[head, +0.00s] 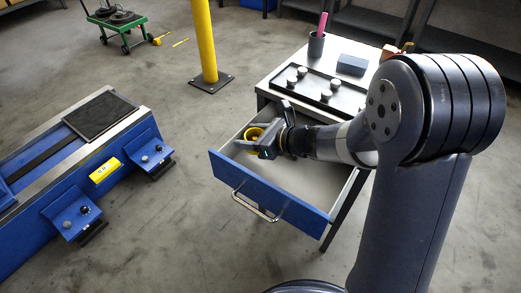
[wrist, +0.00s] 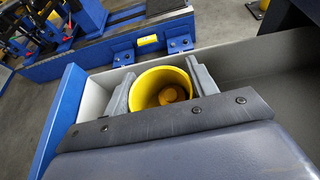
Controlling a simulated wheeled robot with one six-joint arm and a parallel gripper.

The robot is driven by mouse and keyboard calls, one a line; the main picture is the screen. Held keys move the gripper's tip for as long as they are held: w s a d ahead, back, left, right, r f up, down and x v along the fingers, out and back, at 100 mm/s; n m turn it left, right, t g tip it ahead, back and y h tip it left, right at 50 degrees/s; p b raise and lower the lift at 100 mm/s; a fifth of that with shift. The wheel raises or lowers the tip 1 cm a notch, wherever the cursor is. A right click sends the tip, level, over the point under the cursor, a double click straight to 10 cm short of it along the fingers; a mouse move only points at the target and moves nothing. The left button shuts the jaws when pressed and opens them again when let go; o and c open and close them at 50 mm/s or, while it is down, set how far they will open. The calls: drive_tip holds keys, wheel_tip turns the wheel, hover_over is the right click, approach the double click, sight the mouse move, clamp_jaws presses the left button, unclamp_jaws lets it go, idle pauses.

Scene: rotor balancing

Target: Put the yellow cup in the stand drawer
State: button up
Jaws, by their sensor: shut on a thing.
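The yellow cup (wrist: 162,90) is between the two fingers of my gripper (wrist: 163,88) in the wrist view, and the fingers are shut on it. Its open mouth faces the wrist camera, and I see into it. In the head view the cup (head: 254,132) shows at the tip of my gripper (head: 263,141), over the left part of the open stand drawer (head: 271,186). The drawer has a blue front with a metal handle and pale inner walls. I cannot tell whether the cup touches the drawer floor; its lower part is hidden.
The stand top (head: 284,66) holds a black tray (head: 318,92) with several pale knobs, a blue block (head: 352,65) and a dark cup with a pink item (head: 316,44). A blue machine bed (head: 97,150) stands left. A yellow post (head: 205,45) rises behind. Floor between is clear.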

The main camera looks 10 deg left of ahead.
sight(251, 156)
drive_tip(key=shift+f+b, duration=0.65)
drive_tip(key=shift+f, duration=1.65)
drive_tip(key=shift+f, duration=0.15)
drive_tip(key=o, duration=1)
drive_tip(key=shift+c, duration=0.2)
drive_tip(key=shift+r, duration=0.25)
drive_tip(key=p+v, duration=0.2)
drive_tip(key=v, duration=1)
drive_tip(key=shift+f, duration=0.15)
